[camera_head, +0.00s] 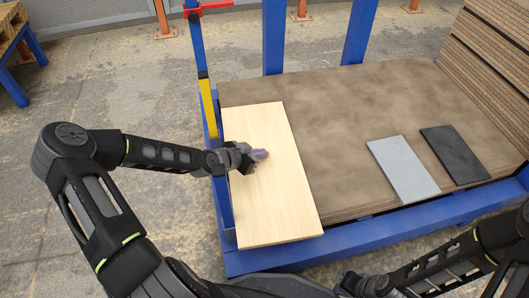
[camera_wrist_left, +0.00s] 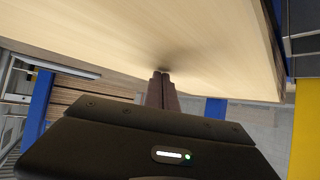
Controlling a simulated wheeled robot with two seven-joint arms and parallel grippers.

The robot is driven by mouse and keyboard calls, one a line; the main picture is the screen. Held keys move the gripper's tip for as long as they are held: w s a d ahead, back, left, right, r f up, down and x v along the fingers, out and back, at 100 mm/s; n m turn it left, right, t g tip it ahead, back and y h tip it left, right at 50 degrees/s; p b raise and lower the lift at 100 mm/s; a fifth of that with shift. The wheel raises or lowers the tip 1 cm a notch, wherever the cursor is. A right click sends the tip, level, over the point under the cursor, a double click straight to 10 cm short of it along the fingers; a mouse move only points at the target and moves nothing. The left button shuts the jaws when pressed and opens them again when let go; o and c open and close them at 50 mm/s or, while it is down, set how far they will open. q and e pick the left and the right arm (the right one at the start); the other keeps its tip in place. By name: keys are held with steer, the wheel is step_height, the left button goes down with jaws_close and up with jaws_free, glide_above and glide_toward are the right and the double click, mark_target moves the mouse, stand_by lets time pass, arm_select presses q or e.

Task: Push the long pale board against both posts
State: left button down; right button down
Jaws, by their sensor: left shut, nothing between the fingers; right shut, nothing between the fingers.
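The long pale board (camera_head: 265,185) lies flat over the left end of the brown stack, its long side running front to back along the blue frame's left side. It also shows large in the left wrist view (camera_wrist_left: 140,30). Two blue posts (camera_head: 273,38) (camera_head: 358,35) stand behind the stack; the board's far end is short of them. Another blue post (camera_head: 197,45) rises at the left. My left gripper (camera_head: 260,155) is shut and empty, its fingertips at the board's surface; I cannot tell if they touch. My right gripper (camera_head: 350,285) is partly visible at the bottom edge, shut and empty.
A grey board (camera_head: 403,168) and a black board (camera_head: 455,154) lie on the brown stack (camera_head: 340,110) at the right. Several sheets (camera_head: 490,50) are piled at the far right. A blue rail (camera_head: 400,220) runs along the front. The stack's middle is clear.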

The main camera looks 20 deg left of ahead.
arm_select(q)
steer(key=shift+s+f, duration=0.35)
steer(key=shift+f, duration=0.15)
steer(key=shift+s+a+p, duration=0.2)
steer(key=shift+s+p, duration=0.1)
steer(key=shift+s, duration=0.2)
steer(key=shift+s+a+p, duration=0.2)
steer(key=shift+s+p, duration=0.1)
steer(key=shift+s, duration=0.2)
steer(key=shift+s+f, duration=0.1)
steer(key=shift+a, duration=0.1)
steer(key=shift+r+p, duration=0.6)
steer(key=shift+r, duration=0.15)
steer(key=shift+w+r, duration=0.15)
steer(key=shift+w, duration=0.05)
steer(key=shift+w+r, duration=0.1)
